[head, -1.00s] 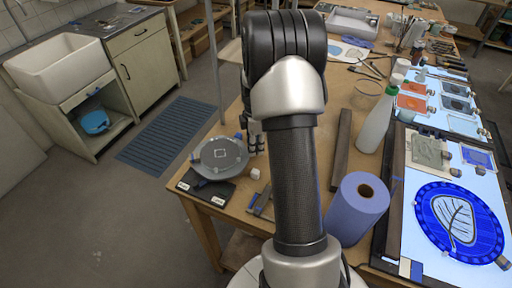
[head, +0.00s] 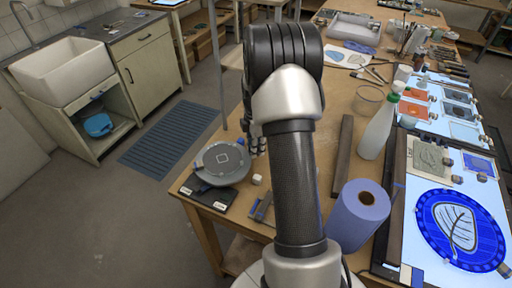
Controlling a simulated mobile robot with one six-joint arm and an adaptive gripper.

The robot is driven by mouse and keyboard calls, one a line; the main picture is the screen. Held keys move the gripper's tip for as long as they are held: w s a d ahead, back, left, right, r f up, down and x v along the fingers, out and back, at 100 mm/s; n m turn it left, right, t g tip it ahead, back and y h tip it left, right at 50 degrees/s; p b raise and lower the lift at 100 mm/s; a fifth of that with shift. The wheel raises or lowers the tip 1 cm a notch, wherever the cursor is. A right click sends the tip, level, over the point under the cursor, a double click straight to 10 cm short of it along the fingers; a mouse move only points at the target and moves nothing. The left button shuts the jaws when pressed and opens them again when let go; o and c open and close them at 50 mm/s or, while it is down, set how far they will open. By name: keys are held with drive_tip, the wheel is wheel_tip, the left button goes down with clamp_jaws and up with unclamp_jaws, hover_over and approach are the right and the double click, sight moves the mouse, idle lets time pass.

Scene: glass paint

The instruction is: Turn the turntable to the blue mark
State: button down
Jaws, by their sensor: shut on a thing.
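The turntable (head: 222,166) is a grey round disc with a pale square outline at its middle. It stands near the left front corner of the wooden table. A small blue piece (head: 240,141) shows at its far right edge, and another blue patch (head: 202,187) lies low on its left side; I cannot tell which is the blue mark. My gripper (head: 254,143) is at the disc's far right edge, partly hidden behind my arm. Its fingers are small and dark; it is shut on the turntable's edge, the exact contact unclear.
Two labelled dark plates (head: 212,198) lie in front of the disc, and a small white cube (head: 257,180) is at its right. A blue paper roll (head: 357,212), a green-topped bottle (head: 380,125) and a dark bar (head: 342,157) stand or lie right of my arm. Floor is free at left.

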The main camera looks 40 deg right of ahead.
drive_tip(key=c, duration=1.5)
unclamp_jaws()
wheel_tip(320, 180, up, 12)
drive_tip(key=shift+c, duration=0.4)
